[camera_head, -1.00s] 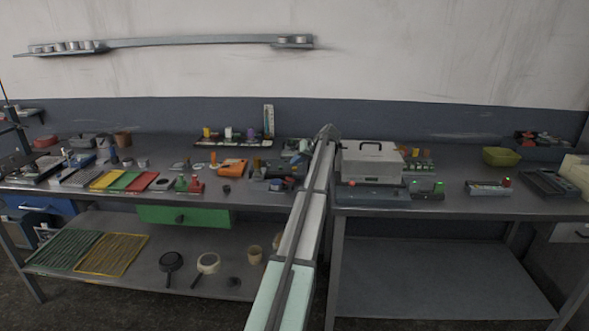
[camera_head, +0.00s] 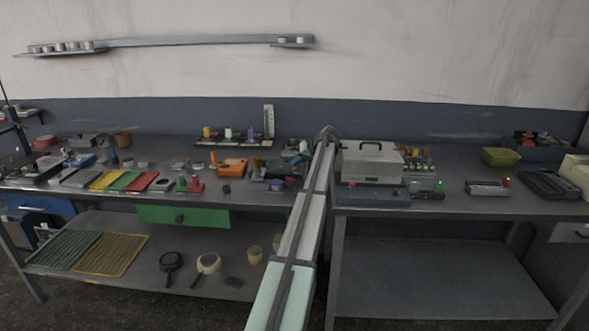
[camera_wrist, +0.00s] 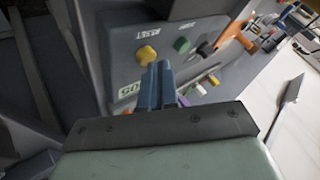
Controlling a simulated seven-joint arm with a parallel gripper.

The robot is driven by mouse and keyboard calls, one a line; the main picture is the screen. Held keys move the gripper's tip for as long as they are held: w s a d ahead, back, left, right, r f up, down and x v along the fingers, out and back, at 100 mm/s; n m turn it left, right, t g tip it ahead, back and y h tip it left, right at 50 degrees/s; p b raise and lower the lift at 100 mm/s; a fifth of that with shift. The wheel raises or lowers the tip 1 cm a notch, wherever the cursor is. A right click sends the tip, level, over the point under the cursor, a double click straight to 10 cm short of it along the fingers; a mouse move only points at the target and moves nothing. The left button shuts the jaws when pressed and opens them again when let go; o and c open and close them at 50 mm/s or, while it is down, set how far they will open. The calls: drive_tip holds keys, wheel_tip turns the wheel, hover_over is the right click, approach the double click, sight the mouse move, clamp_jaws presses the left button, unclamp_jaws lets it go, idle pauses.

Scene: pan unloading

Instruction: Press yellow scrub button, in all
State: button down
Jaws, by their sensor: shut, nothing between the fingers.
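In the wrist view a yellow button (camera_wrist: 147,55) sits on a grey panel (camera_wrist: 122,62), with a green button (camera_wrist: 181,45) to its right. My gripper (camera_wrist: 157,70) has its two blue-grey fingers together and empty. The fingertips lie just below and slightly right of the yellow button in the picture. I cannot tell whether they touch the panel or button. In the head view my arm crosses the middle, and my gripper and the yellow button cannot be made out.
In the wrist view, small coloured parts and an orange tool (camera_wrist: 232,32) lie right of the panel. In the head view a pale handled case (camera_head: 372,163) stands right of my arm. A yellow-green bin (camera_head: 501,157) stands further right. The lower right shelf (camera_head: 440,280) is bare.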

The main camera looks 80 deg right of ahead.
drive_tip(key=shift+f, duration=0.25)
drive_tip(key=shift+r, duration=0.1)
idle(0.5)
drive_tip(key=shift+r, duration=0.85)
drive_tip(key=shift+r, duration=0.1)
drive_tip(key=shift+r, duration=2.4)
